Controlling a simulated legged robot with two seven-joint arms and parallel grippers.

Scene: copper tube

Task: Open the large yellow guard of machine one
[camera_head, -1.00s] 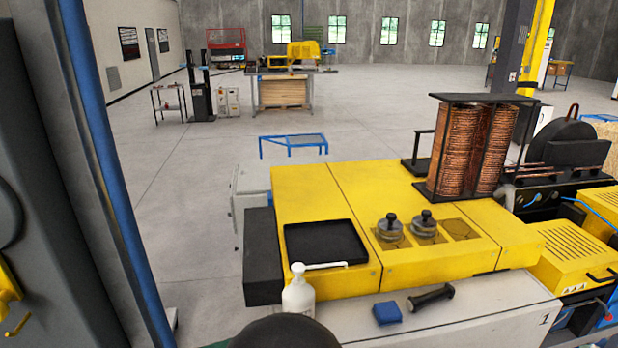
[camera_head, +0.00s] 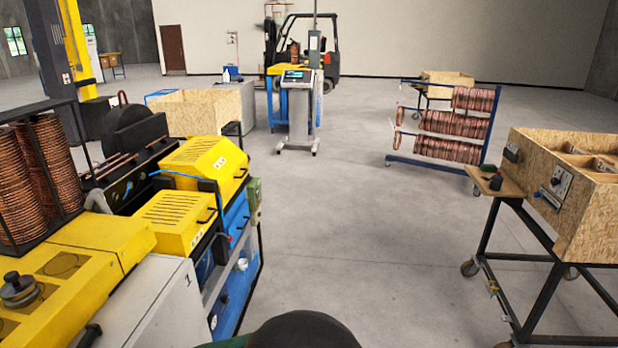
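Two yellow slotted guards sit on the blue and grey machine at the left. The farther guard (camera_head: 208,160) has a black handle on its right side and a small white label. The nearer guard (camera_head: 172,218) also has a black handle and a label at its front right. Both look closed. I cannot tell for sure which one is the large guard of machine one. Neither of my grippers is in view.
Copper coils (camera_head: 40,170) stand at the left. A control console (camera_head: 298,105) and a forklift (camera_head: 310,45) are at the back. A coil rack (camera_head: 440,130) and a wooden-box cart (camera_head: 560,200) stand at the right. The floor (camera_head: 350,230) between is clear.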

